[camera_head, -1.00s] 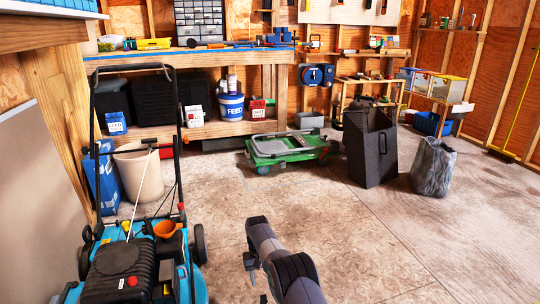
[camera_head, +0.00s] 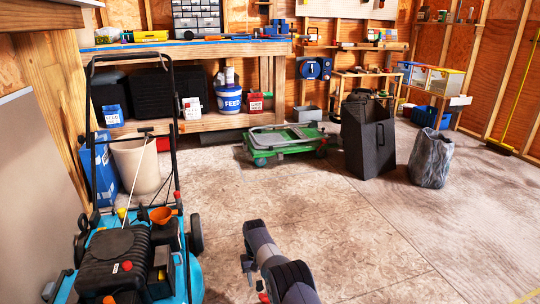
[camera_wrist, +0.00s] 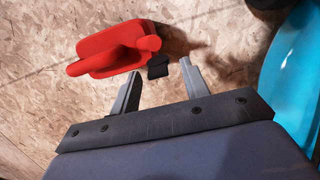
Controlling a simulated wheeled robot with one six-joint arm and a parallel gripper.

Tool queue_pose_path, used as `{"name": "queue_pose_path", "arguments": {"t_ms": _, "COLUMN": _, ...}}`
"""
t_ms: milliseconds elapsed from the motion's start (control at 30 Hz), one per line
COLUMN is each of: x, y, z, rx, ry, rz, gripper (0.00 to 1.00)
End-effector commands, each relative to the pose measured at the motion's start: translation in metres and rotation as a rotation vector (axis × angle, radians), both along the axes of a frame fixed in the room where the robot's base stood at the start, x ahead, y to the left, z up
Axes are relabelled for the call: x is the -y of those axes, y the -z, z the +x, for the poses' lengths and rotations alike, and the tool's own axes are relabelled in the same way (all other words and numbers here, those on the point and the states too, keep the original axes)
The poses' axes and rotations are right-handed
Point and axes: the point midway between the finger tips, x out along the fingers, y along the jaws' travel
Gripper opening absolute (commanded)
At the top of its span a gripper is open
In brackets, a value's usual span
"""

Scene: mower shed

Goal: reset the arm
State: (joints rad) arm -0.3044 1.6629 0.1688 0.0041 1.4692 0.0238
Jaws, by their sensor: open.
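My gripper (camera_wrist: 159,69) is open in the wrist view, its two grey fingers spread apart above the speckled floor. A red object with a handle and a short spout-like knob (camera_wrist: 110,52) lies beyond the fingertips, toward the upper left. A small black piece (camera_wrist: 158,68) shows between the fingertips; I cannot tell whether it belongs to the red object. Nothing is visibly held. In the head view my arm reaches down at the bottom centre, and the gripper (camera_head: 254,280) is partly hidden by it and small.
A blue mower (camera_head: 125,265) stands left of my arm; its blue deck also shows at the right of the wrist view (camera_wrist: 297,80). A green folded cart (camera_head: 285,142), a black bin (camera_head: 368,140) and a grey bag (camera_head: 431,160) stand farther back. The floor right of my arm is clear.

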Motion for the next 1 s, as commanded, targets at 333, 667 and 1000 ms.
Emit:
{"name": "queue_pose_path", "arguments": {"t_ms": 333, "x": 0.001, "y": -0.002, "z": -0.003, "rx": 0.059, "ry": 0.000, "rz": 0.017, "gripper": 0.44}}
{"name": "queue_pose_path", "arguments": {"t_ms": 667, "x": 0.003, "y": -0.006, "z": -0.010, "rx": 0.131, "ry": 0.000, "rz": 0.037, "gripper": 0.44}}
{"name": "queue_pose_path", "arguments": {"t_ms": 1000, "x": 0.005, "y": -0.007, "z": -0.017, "rx": 0.229, "ry": 0.000, "rz": 0.065, "gripper": 0.44}}
